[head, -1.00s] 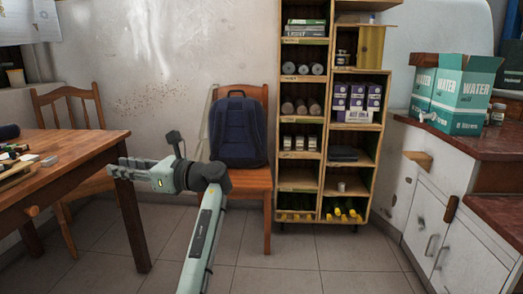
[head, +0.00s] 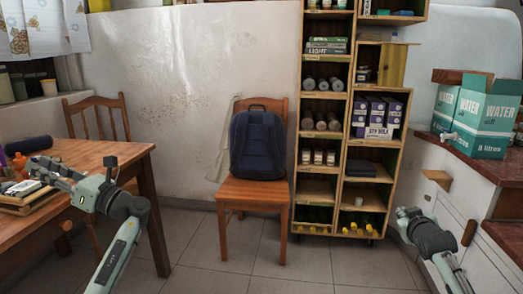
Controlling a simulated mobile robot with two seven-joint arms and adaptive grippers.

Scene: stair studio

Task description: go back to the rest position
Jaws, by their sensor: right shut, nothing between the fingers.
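My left gripper (head: 48,171) is in the head view at the left, over the right part of the wooden table and pointing left. Its fingers are small against the tray behind them, and I cannot tell whether they are apart. My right gripper (head: 404,213) is at the lower right, in front of the white cabinet. It points away from me, is seen foreshortened, and is shut with nothing in it.
The wooden table (head: 112,154) with a tray (head: 22,207) and small items is at the left. A chair (head: 251,192) with a dark blue backpack (head: 257,145) stands by the wall. A shelf (head: 297,150) and a counter with water boxes (head: 484,125) are right. The middle floor is clear.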

